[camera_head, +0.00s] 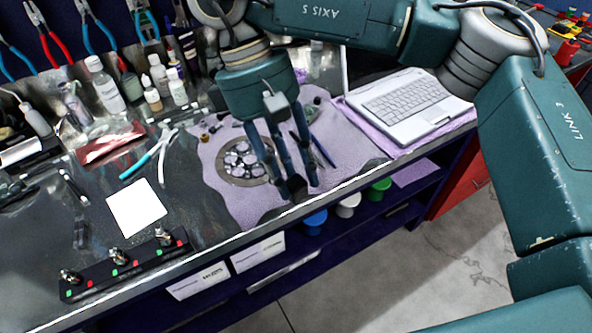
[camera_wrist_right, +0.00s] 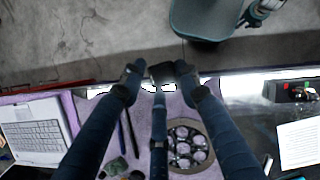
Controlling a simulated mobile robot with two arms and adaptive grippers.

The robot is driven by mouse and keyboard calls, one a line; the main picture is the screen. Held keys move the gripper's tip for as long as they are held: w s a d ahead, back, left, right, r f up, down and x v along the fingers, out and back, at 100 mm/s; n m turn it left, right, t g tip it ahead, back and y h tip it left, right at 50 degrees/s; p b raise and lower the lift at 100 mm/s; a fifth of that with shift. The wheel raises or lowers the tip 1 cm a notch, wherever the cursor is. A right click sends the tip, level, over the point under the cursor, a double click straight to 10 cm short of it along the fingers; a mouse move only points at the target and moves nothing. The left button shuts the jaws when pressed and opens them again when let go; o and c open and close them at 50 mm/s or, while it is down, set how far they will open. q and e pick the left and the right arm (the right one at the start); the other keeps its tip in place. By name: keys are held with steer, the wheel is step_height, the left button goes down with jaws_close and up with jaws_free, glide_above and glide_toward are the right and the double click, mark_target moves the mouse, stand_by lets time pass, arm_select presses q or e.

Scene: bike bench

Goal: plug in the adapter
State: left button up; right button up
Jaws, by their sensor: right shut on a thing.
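My right gripper (camera_head: 297,188) hangs over the front edge of the bench, by the purple mat (camera_head: 228,195). In the wrist view its fingers (camera_wrist_right: 160,74) are shut on a small black block, which looks like the adapter (camera_wrist_right: 162,73). In the head view the block is a dark shape between the fingertips, hard to make out. A long black strip (camera_head: 122,264) with metal knobs and red and green marks lies at the front left of the bench, well apart from the gripper. It also shows in the wrist view (camera_wrist_right: 296,91). My left gripper is not seen.
A round tray of parts (camera_head: 243,181) lies on the mat behind the gripper. A white laptop (camera_head: 405,108) stands to the right. A white card (camera_head: 136,207) and blue pliers (camera_head: 150,157) lie left, between strip and mat. Bottles (camera_head: 105,88) stand at the back.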

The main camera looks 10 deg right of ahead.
steer(key=w+a+f+n, duration=0.1)
steer(key=w+a+f+n+t, duration=0.1)
steer(key=f+n, duration=0.1)
steer(key=w+a+f+n+h, duration=0.1)
steer(key=w+a+f, duration=0.1)
steer(key=shift+n+t, duration=0.3)
steer(key=s+d+r+m+g+y, duration=0.2)
steer(key=s+d+r+m, duration=0.4)
steer(key=d+r+m, duration=0.2)
step_height(320, 180, up, 2)
stand_by(0.4)
steer(key=w+a+m+y, duration=0.2)
steer(key=w+a+m, duration=0.2)
steer(key=w+a, duration=0.4)
steer(key=shift+a+m+g, duration=0.3)
steer(key=shift+a, duration=0.75)
steer(key=shift+d, duration=0.1)
